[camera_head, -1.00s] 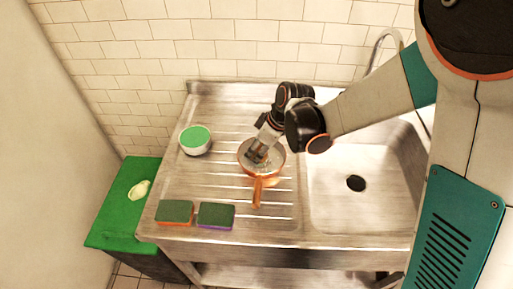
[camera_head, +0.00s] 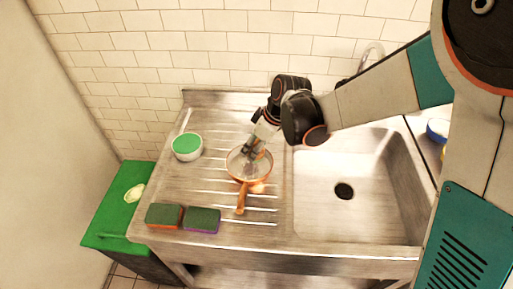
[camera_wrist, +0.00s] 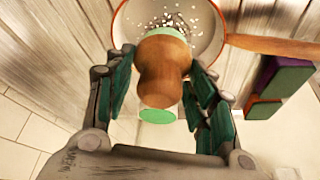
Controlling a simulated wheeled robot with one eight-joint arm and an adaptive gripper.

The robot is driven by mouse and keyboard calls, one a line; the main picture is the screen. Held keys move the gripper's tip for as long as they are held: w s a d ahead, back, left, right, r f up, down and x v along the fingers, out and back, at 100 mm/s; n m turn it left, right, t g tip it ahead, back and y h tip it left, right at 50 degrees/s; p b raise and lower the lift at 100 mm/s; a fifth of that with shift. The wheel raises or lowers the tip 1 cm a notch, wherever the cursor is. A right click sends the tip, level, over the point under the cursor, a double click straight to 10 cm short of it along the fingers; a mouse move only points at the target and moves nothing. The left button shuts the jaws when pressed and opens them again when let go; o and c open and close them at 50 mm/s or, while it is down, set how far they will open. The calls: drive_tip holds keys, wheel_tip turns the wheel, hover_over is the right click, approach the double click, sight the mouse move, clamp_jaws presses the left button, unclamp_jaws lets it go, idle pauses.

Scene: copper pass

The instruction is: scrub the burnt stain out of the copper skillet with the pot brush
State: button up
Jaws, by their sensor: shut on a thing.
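The copper skillet (camera_head: 236,173) stands on the ribbed drainboard, its handle (camera_head: 241,200) pointing to the front. In the wrist view the skillet (camera_wrist: 123,30) shows at the top, with white specks (camera_wrist: 180,20) on its inner floor. My gripper (camera_head: 252,147) is over the skillet's back right part. In the wrist view my gripper (camera_wrist: 165,82) is shut on the wooden body of the pot brush (camera_wrist: 162,72), which has a pale green edge at its far end. The brush hides part of the pan floor. I cannot make out a burnt stain, nor whether the bristles touch the pan.
A white bowl with a green top (camera_head: 187,147) stands left of the skillet. Two dark green sponges, one orange-based (camera_head: 163,216) and one purple-based (camera_head: 202,220), lie at the front edge. The empty sink (camera_head: 375,205) is right. A green surface (camera_head: 115,225) holds a pale lump (camera_head: 135,193).

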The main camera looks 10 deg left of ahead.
drive_tip(key=shift+r+p, duration=0.6)
drive_tip(key=shift+r, duration=0.65)
